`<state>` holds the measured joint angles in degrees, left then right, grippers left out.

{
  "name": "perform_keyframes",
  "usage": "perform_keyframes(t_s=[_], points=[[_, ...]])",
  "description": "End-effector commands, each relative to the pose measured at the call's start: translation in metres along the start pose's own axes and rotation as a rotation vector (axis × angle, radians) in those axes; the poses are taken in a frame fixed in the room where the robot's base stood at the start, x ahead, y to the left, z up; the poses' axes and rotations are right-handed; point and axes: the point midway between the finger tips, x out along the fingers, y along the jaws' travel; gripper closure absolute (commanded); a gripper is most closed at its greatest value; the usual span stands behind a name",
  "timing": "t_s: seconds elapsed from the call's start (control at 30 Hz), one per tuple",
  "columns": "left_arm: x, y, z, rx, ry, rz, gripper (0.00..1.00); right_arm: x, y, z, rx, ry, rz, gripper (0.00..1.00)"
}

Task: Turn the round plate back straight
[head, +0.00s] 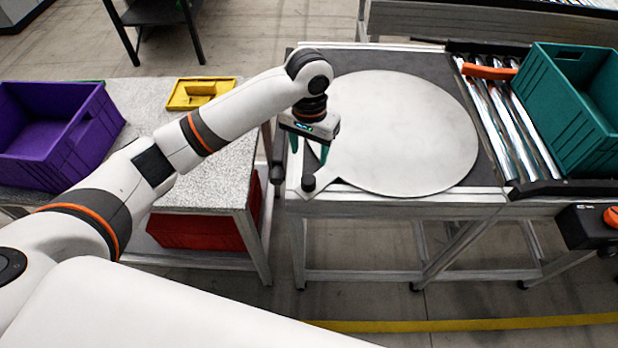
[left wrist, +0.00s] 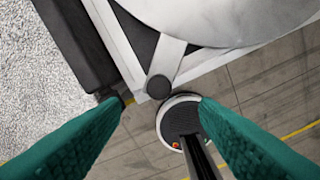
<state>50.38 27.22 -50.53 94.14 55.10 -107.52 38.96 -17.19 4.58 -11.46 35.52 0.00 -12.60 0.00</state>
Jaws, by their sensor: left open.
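The round plate (head: 405,130) is a large light grey disc lying flat on the table of a metal-framed station. A short flat lever sticks out of its near left edge and ends in a dark round knob (head: 308,183), near the table's front left corner. My left gripper (head: 309,162), with green fingers, is open and points down just behind the knob. In the left wrist view the knob (left wrist: 160,88) lies between the open fingertips, with the plate (left wrist: 225,15) above it. I see no finger touching the knob. My right gripper is not in view.
A roller track (head: 490,110) with an orange stop (head: 490,72) and a teal crate (head: 578,100) adjoins the plate on the right. A speckled table on the left holds a purple crate (head: 60,135) and a yellow tray (head: 200,93); a red crate (head: 195,231) sits below.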

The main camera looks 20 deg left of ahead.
Motion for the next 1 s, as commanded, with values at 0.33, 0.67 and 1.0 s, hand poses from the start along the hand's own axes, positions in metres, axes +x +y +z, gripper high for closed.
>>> perform_keyframes(t_s=[0.33, 0.67, 1.0], points=[[0.042, 0.002, 0.0, -0.008, 0.009, 0.005, 0.44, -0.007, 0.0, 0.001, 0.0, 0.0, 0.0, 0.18], [0.101, 0.002, 0.0, -0.006, 0.005, 0.004, 0.44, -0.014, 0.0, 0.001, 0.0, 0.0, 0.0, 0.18], [0.118, 0.002, 0.001, -0.005, 0.001, 0.005, 0.44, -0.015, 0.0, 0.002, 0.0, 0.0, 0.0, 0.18]])
